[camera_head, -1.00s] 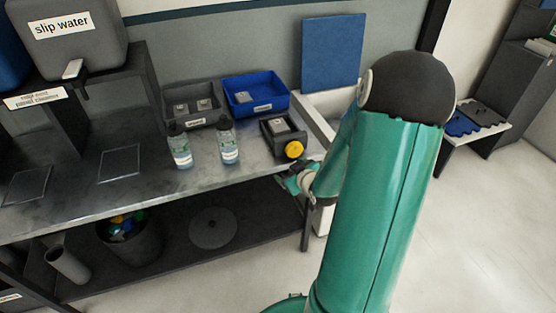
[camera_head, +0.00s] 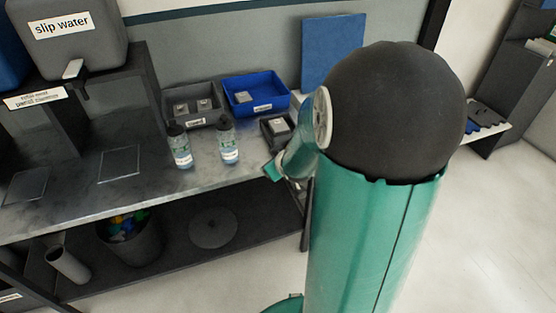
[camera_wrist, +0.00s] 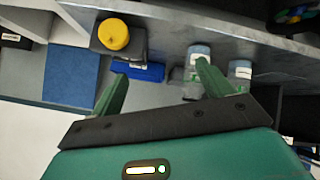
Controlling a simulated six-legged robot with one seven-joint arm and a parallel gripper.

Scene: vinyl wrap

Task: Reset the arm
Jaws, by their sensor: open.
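My gripper (camera_wrist: 160,92) shows in the wrist view with its two green fingers spread wide and nothing between them. In the head view my green arm with its dark rounded joint fills the right half. Only a small green part of the gripper end shows there, at the table's front right edge, and my arm hides the rest. The metal table (camera_head: 70,185) stands to the left of my arm. In the wrist view the fingers are in front of the table edge, apart from the things on it as far as I can tell.
Two bottles (camera_head: 180,147) (camera_head: 228,142) stand on the table. Behind them are a grey bin (camera_head: 192,122) and a blue bin (camera_head: 270,103). A small dark box (camera_head: 272,130) with a yellow knob (camera_wrist: 114,34) sits near the right edge. The floor (camera_head: 500,240) at right is clear.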

